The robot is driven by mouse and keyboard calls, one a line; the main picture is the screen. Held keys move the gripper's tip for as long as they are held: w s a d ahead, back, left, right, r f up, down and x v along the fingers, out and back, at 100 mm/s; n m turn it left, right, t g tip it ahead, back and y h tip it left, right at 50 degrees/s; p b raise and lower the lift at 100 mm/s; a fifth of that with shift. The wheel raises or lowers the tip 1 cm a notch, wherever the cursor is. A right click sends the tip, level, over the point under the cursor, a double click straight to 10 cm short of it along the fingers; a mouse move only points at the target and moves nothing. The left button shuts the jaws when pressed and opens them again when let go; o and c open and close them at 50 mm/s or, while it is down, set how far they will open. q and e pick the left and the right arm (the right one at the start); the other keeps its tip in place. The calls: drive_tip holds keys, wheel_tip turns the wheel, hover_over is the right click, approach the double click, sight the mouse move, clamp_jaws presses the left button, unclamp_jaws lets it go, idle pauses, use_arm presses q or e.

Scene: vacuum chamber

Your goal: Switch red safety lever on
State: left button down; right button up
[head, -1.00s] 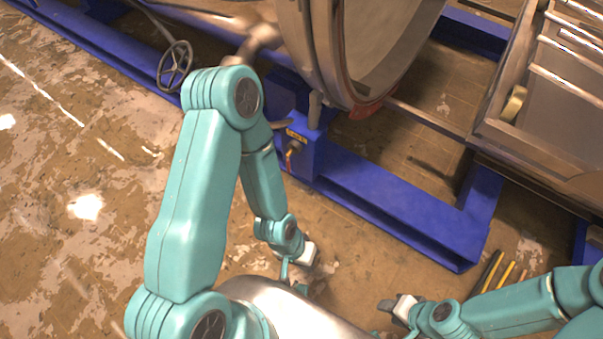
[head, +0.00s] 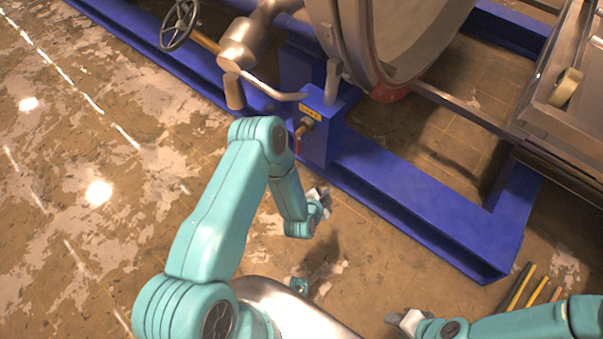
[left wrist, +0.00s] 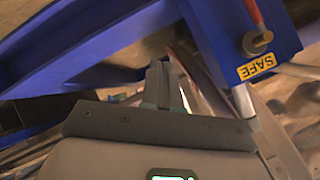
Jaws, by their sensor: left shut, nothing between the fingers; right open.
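The red safety lever (head: 298,144) hangs down from a brass fitting on a blue post (head: 318,150), below a small yellow label (head: 310,113). In the left wrist view the red lever (left wrist: 253,12) shows at the top right, by its round pivot and the yellow label reading SAFE (left wrist: 257,67). My left gripper (head: 322,192) is shut and empty, below and slightly right of the lever in the head view, apart from it. Its fingers (left wrist: 163,85) also show in the left wrist view. My right gripper (head: 396,318) is open and empty at the bottom.
A blue frame beam (head: 430,222) runs along the floor right of the post. The large round chamber rim (head: 350,45) stands above. A metal pipe with a handle (head: 270,88) and a handwheel (head: 180,24) are upper left. Several coloured rods (head: 520,288) lie lower right.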

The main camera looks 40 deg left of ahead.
sight(299, 147)
use_arm(q)
drive_tip(key=w+a+f+m+t+y+b, duration=0.2)
drive_tip(key=a+f+m+t+y+b, duration=0.3)
drive_tip(key=a+f+y+b, duration=0.2)
drive_tip(key=shift+w+a+f+m, duration=0.25)
drive_tip(key=shift+a+f, duration=0.35)
drive_tip(key=shift+a, duration=0.35)
use_arm(e)
wheel_tip(299, 147, down, 11)
drive_tip(key=shift+r, duration=0.2)
drive_tip(key=shift+s, duration=0.1)
use_arm(q)
drive_tip(key=s+a+b+x, duration=0.1)
drive_tip(key=b+x, duration=0.4)
drive_tip(key=x, duration=0.7)
drive_tip(key=shift+w+a+b, duration=0.15)
drive_tip(key=shift+a+b, duration=0.15)
drive_tip(key=shift+a, duration=0.65)
use_arm(e)
drive_tip(key=shift+w+d+f, duration=0.1)
drive_tip(key=shift+w+f, duration=0.05)
drive_tip(key=shift+f, duration=0.65)
drive_tip(key=shift+w+d+f, duration=0.15)
drive_tip(key=shift+f, duration=0.65)
drive_tip(key=shift+w+d+f, duration=0.1)
drive_tip(key=shift+w+f, duration=0.05)
drive_tip(key=shift+f, duration=0.65)
use_arm(q)
drive_tip(key=shift+f, duration=0.1)
